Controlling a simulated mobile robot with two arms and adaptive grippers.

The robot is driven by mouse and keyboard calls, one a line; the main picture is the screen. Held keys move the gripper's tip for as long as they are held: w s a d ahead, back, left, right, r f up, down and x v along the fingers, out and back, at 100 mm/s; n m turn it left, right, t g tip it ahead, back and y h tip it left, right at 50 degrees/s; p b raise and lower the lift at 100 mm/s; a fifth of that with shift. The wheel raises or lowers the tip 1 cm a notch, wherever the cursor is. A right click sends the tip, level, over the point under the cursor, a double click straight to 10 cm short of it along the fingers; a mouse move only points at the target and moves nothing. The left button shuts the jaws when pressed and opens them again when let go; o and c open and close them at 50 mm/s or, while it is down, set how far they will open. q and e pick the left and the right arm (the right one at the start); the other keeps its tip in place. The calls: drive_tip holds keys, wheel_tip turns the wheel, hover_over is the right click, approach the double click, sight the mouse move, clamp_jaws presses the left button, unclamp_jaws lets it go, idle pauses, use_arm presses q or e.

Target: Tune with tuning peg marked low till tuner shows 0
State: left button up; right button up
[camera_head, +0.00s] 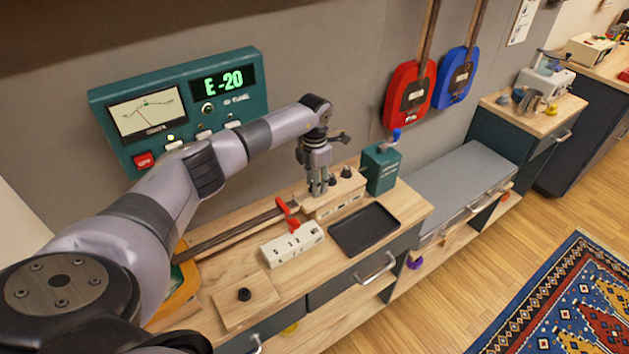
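The teal tuner (182,105) on the wall shows "E -20" in green on its display (223,82). It also has a needle dial (147,112). A wooden peg block (343,201) stands on the bench below, with small dark pegs (346,172) on top. My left gripper (320,189) points down at the left part of this block. Its fingertips are close together over the block's top. Whether they hold a peg is hidden by the fingers. The labels on the block are too small to read. My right gripper is not in view.
A teal box (380,168) stands right of the block. Red (409,95) and blue (457,78) instruments hang on the wall.

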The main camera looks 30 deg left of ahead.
use_arm(q)
clamp_jaws()
idle(0.3)
drive_tip(key=shift+f+m+b, duration=0.15)
drive_tip(key=shift+m+b, duration=0.75)
drive_tip(key=shift+b, duration=0.2)
drive_tip(key=shift+m+b, duration=0.7)
drive_tip(key=shift+b, duration=0.05)
drive_tip(key=shift+m+b, duration=0.8)
drive_tip(key=shift+m, duration=0.3)
drive_tip(key=shift+m+b, duration=0.6)
drive_tip(key=shift+m, duration=0.5)
drive_tip(key=shift+r, duration=0.2)
drive_tip(key=shift+o, duration=1.2)
unclamp_jaws()
